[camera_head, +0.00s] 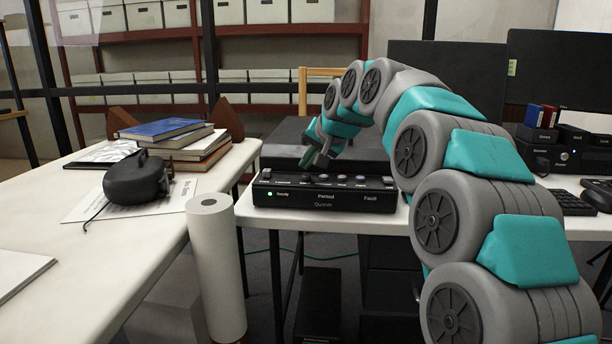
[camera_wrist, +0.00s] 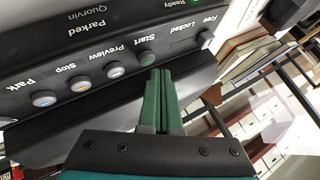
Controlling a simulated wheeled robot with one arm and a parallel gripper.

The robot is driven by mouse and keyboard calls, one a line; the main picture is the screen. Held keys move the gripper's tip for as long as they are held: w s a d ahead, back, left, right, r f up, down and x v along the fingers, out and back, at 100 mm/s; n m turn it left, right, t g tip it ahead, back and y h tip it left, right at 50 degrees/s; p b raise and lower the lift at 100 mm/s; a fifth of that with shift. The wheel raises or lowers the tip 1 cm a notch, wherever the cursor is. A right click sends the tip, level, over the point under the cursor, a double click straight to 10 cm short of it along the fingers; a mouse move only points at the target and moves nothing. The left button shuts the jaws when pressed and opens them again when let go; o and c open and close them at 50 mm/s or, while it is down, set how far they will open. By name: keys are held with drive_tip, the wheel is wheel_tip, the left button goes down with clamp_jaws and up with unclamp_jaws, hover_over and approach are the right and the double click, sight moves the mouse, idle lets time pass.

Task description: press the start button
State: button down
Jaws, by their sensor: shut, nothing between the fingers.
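The black control box (camera_head: 290,195) stands on the white table's front part, its small green lamp lit beside "Ready". In the wrist view its button row appears upside down, labelled Park, Stop, Preview and Start. In the head view my gripper (camera_head: 318,162) reaches down over the box top.
The Stop button (camera_wrist: 80,83) and Preview button (camera_wrist: 115,69) sit close beside Start; the Locked/Free switch (camera_wrist: 204,39) is on its other side. A white paper roll (camera_head: 217,270) stands in front, left of the box. Stacked books (camera_head: 180,140) lie on the left table.

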sight(308, 181)
drive_tip(key=shift+f, duration=0.3)
drive_tip(key=shift+f, duration=0.55)
idle(0.9)
drive_tip(key=shift+r, duration=0.1)
drive_tip(key=shift+r+p, duration=0.35)
drive_tip(key=shift+r, duration=0.45)
drive_tip(key=shift+r, duration=0.15)
wheel_tip(308, 181, up, 5)
drive_tip(key=p, duration=0.3)
drive_tip(key=shift+s, duration=0.1)
idle(0.5)
